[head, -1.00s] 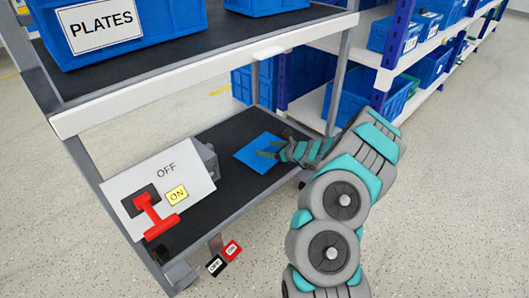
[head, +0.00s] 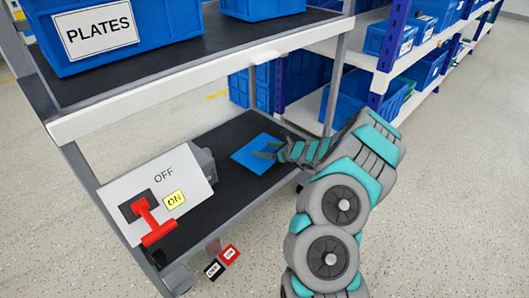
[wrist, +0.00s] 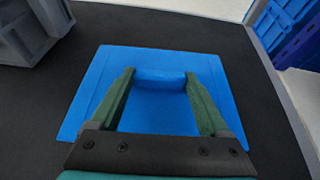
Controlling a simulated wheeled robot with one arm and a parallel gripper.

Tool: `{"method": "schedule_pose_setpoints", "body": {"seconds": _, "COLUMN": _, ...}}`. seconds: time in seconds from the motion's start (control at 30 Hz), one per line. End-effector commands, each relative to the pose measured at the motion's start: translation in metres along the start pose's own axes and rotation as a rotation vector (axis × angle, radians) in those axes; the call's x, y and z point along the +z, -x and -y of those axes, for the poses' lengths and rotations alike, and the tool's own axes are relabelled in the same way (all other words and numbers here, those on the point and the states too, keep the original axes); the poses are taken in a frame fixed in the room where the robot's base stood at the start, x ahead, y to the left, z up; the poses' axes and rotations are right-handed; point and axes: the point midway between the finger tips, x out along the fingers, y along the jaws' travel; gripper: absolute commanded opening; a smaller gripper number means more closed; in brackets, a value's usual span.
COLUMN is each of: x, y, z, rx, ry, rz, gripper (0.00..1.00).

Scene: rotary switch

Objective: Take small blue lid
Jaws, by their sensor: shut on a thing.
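The small blue lid (head: 257,154) lies flat on the dark lower shelf of the cart in the head view. It also shows in the wrist view (wrist: 90,95) as a flat blue square with a raised blue handle (wrist: 160,77) near its middle. My gripper (head: 272,149) is over the lid, reaching in from the right. In the wrist view my gripper (wrist: 160,80) has its two green fingers on either side of the handle, shut on it. The lid looks to be resting on the shelf; I cannot tell any gap beneath it.
A rotary switch box (head: 157,192) with a red handle stands left on the lower shelf (head: 215,220). The upper shelf (head: 200,75) with blue crates is above. A cart post (head: 338,75) stands close to my arm. Storage racks (head: 385,50) are behind.

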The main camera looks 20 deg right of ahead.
Motion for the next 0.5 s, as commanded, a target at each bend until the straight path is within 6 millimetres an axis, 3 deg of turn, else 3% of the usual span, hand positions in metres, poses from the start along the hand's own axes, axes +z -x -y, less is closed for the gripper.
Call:
{"method": "schedule_pose_setpoints", "body": {"seconds": 0.17, "x": 0.024, "y": 0.011, "z": 0.001, "rx": -0.003, "ry": 0.003, "rz": 0.003, "gripper": 0.17}}
{"method": "schedule_pose_setpoints", "body": {"seconds": 0.5, "x": 0.001, "y": 0.081, "z": -0.029, "rx": -0.004, "ry": -0.003, "rz": 0.004, "gripper": 0.17}}
